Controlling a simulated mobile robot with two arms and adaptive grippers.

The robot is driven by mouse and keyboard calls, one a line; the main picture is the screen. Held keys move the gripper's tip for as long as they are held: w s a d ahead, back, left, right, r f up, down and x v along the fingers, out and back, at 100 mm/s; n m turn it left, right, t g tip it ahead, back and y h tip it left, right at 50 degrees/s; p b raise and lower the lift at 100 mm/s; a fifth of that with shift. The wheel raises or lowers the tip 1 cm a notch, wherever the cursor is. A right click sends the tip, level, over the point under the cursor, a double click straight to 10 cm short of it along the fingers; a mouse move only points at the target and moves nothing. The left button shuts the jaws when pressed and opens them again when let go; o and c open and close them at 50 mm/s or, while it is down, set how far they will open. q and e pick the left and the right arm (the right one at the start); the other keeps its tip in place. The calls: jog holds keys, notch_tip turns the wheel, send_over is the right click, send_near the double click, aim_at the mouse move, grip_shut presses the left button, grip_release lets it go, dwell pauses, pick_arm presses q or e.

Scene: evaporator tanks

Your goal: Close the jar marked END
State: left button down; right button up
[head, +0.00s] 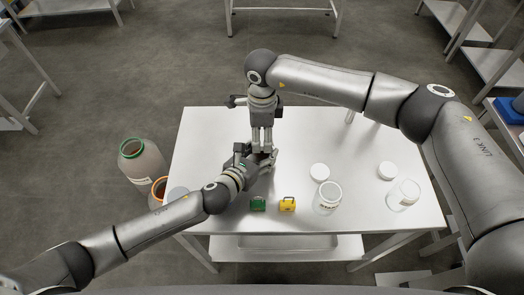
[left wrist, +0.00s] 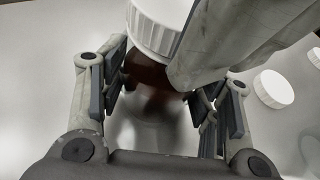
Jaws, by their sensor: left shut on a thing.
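My left gripper (head: 264,161) is shut on a brown jar (left wrist: 150,82), which shows between its fingers in the left wrist view. A white ribbed lid (left wrist: 157,24) is at the top of this jar; I cannot tell whether it is seated or tight. My right gripper (head: 262,142) points down just above the left one, and a grey part of it (left wrist: 225,45) passes beside the lid. I cannot see whether its fingers grip the lid. Two clear jars (head: 327,198) (head: 404,194) stand open on the right. No END mark can be read.
The white table (head: 215,130) carries loose white lids (head: 319,171) (head: 387,170), a green padlock (head: 258,204) and a yellow padlock (head: 288,204) near the front. A green-rimmed container (head: 142,165) and an orange-rimmed one (head: 157,190) stand off its left edge. The table's back left is clear.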

jog(key=c, duration=0.6)
jog(key=o, duration=1.2)
notch_tip(320, 180, up, 12)
pick_arm(q)
jog(key=shift+c, duration=1.9)
grip_release()
jog(key=v, duration=1.2)
jog(key=shift+f, duration=0.1)
